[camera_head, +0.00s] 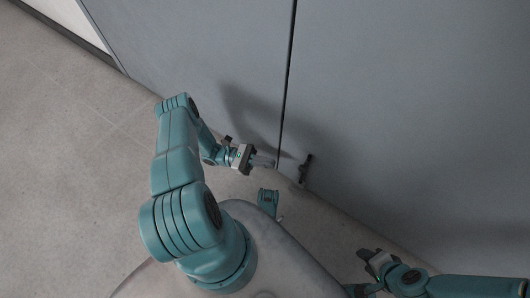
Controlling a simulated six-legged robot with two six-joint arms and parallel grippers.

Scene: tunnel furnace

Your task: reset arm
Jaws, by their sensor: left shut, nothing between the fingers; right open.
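My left arm comes in from the left and reaches toward the grey cabinet doors. My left gripper (264,163) is shut and empty, close to the lower part of the seam between the doors. A small dark handle (306,168) is on the right door, just right of the gripper; a gap shows between them in the picture. My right gripper (369,261) is at the lower right, open and empty, near the foot of the right door. Its fingertips are small and partly dark.
The left grey door (210,60) and right grey door (410,120) form a large flat front, with a narrow dark seam between them. Tiled beige floor (60,150) lies clear at the left. A white surface (75,18) shows at the top left.

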